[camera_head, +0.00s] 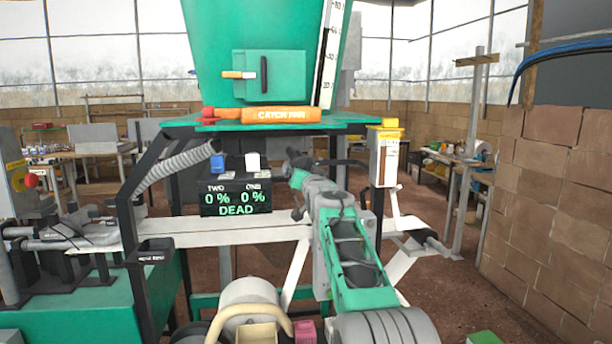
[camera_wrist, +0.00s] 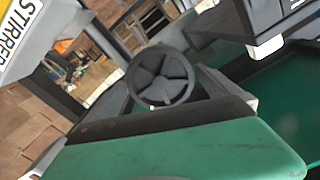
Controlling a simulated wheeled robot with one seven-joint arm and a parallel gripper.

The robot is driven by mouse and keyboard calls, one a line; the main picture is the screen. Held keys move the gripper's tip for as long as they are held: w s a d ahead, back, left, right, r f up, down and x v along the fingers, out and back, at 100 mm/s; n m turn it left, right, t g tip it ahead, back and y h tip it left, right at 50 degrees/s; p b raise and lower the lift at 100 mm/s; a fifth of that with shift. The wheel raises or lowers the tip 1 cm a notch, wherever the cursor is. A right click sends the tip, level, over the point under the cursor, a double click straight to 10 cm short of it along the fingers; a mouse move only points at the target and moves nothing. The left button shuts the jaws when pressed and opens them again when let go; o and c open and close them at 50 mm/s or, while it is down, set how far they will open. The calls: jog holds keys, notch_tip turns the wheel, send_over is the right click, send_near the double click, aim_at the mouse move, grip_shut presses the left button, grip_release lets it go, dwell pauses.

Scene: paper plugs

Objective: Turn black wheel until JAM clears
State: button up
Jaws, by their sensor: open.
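A black spoked wheel (camera_wrist: 162,78) shows in the wrist view, upper middle, just beyond a dark rail. I cannot make it out in the head view, where my arm covers much of the middle. The black display (camera_head: 236,197) reads TWO 0 %, ONE 0 % and DEAD in green. The word JAM is not visible on it.
A blue button (camera_head: 217,163) and a white button (camera_head: 253,161) sit above the display. A pale box (camera_head: 385,160) stands at right. A brick wall (camera_head: 550,205) bounds the right side.

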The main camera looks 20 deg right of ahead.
jog(key=b+v, duration=0.4)
dwell(0.5)
jog(key=m, duration=1.2)
